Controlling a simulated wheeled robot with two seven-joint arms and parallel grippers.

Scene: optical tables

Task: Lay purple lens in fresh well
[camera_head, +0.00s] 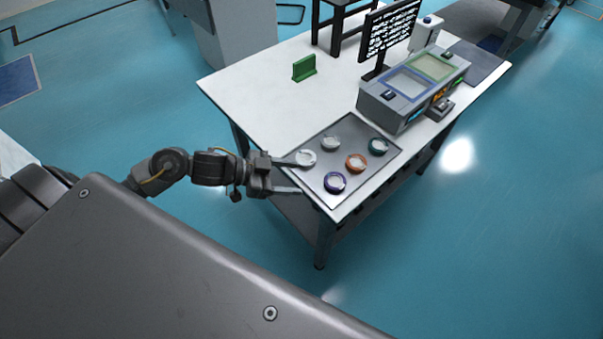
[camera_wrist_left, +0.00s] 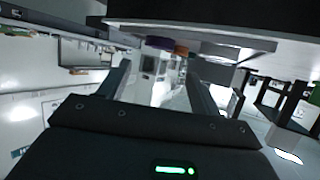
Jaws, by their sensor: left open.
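The purple lens (camera_head: 335,190) lies at the near corner of a grey tray (camera_head: 313,178) on the white table. In the left wrist view a purple shape (camera_wrist_left: 160,43) shows near the top, beside an orange one. My left gripper (camera_head: 299,177) is open and empty at the tray's left edge, to the left of the purple lens and apart from it. Its fingers also show in the left wrist view (camera_wrist_left: 160,85). A grey box (camera_head: 395,116) has a blue-framed panel (camera_head: 408,84) and a green-framed panel (camera_head: 433,66) on top; which is the fresh well I cannot tell. My right gripper is out of view.
The tray also holds a white ring (camera_head: 305,157) by my upper finger, a grey ring (camera_head: 331,143), an orange ring (camera_head: 356,163) and a green ring (camera_head: 378,147). A green bracket (camera_head: 304,69) and a black screen (camera_head: 388,33) stand farther back.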

